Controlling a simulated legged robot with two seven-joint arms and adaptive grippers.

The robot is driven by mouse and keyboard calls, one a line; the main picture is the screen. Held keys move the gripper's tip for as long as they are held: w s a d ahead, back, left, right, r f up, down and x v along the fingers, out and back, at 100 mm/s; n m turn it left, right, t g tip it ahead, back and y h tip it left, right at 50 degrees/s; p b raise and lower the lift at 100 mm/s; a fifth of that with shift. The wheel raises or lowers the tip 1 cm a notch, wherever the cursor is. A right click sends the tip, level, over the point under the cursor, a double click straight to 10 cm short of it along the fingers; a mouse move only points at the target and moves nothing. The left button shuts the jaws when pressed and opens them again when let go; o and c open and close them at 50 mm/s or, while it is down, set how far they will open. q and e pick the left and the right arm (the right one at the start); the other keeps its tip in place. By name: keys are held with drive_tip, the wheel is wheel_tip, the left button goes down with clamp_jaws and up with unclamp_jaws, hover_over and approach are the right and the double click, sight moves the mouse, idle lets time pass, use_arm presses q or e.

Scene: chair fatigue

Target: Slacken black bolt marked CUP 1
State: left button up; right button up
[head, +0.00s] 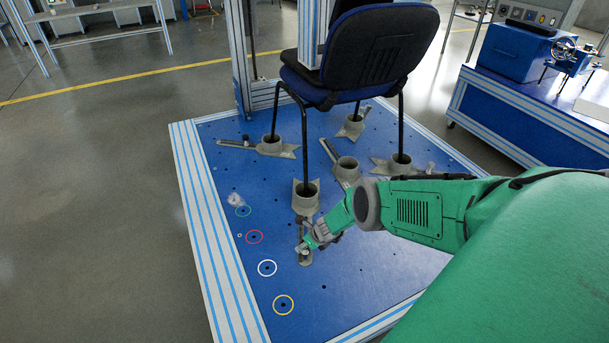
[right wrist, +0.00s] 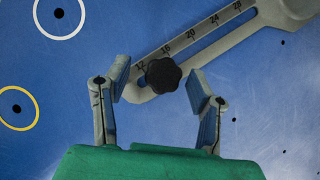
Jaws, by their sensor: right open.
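A black knobbed bolt (right wrist: 162,75) sits on the slotted, scaled arm (right wrist: 226,38) of a grey cup fixture. The arm's printed numbers run from about 12 to 28. No CUP 1 marking is legible. My right gripper (right wrist: 158,86) is open, one finger on each side of the bolt, and the bolt is between the fingertips with gaps visible. In the head view my right gripper (head: 308,243) is over the arm of the nearest cup (head: 306,196), which holds a chair leg, and hides the bolt. My left gripper is not in view.
The blue chair (head: 365,55) stands with its legs in grey cups on the blue platform (head: 340,290). Green, red (head: 254,230), white (head: 267,261) and yellow (head: 283,295) rings mark holes along the left side. The platform's front area is clear. A blue bench stands at right.

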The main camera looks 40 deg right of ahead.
drive_tip(key=shift+f, duration=0.1)
drive_tip(key=m, duration=0.1)
drive_tip(key=m+h+p, duration=0.1)
drive_tip(key=m, duration=0.1)
drive_tip(key=shift+a+h, duration=0.2)
drive_tip(key=shift+h, duration=0.1)
drive_tip(key=shift+d+m, duration=0.1)
drive_tip(key=shift+m, duration=0.5)
drive_tip(key=shift+w+a+m+g+h, duration=0.2)
drive_tip(key=shift+m+g+h, duration=0.1)
drive_tip(key=shift+m+h, duration=0.5)
drive_tip(key=shift+d+m+g+h, duration=0.1)
drive_tip(key=shift+m+g+h, duration=0.2)
drive_tip(key=shift+m, duration=0.9)
